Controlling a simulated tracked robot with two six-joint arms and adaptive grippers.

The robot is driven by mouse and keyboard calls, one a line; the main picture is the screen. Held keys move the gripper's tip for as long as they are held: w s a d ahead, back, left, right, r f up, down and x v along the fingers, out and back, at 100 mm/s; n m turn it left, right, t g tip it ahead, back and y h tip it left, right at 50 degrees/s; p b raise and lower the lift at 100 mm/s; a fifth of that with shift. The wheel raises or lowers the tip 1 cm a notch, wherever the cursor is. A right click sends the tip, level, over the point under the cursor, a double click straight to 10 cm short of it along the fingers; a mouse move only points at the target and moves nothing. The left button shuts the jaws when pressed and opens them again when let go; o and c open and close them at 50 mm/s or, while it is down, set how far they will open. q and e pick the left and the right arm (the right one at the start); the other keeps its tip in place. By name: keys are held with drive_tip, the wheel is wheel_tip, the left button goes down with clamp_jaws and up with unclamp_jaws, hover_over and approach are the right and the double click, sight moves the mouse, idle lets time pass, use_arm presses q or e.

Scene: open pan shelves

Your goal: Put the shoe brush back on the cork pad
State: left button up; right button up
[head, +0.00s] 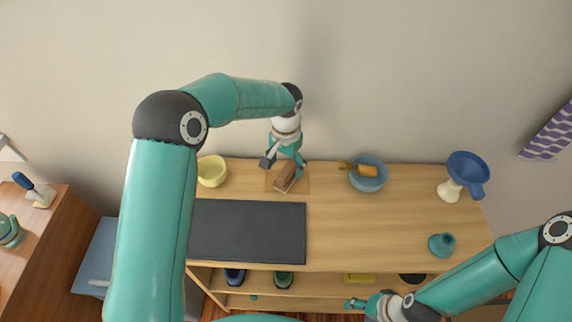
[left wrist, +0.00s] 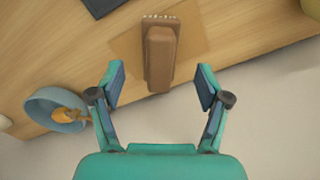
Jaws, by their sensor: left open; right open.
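The brown shoe brush (head: 284,178) lies on the tan cork pad (head: 302,187) near the back edge of the shelf top. In the left wrist view the brush (left wrist: 160,55) rests over the cork pad (left wrist: 195,38), with its bristle edge towards the top. My left gripper (head: 283,162) is just above and behind the brush. In the left wrist view it (left wrist: 160,85) is open, its fingers on either side of the brush's near end and apart from it. My right gripper (head: 368,304) is open and empty, low in front of the shelf.
Several items sit on the lower shelf.

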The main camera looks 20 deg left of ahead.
use_arm(q)
drive_tip(key=shift+r+p, duration=0.6)
drive_tip(key=shift+r, duration=0.5)
wheel_tip(320, 180, up, 12)
drive_tip(key=shift+f, duration=0.15)
idle(0.5)
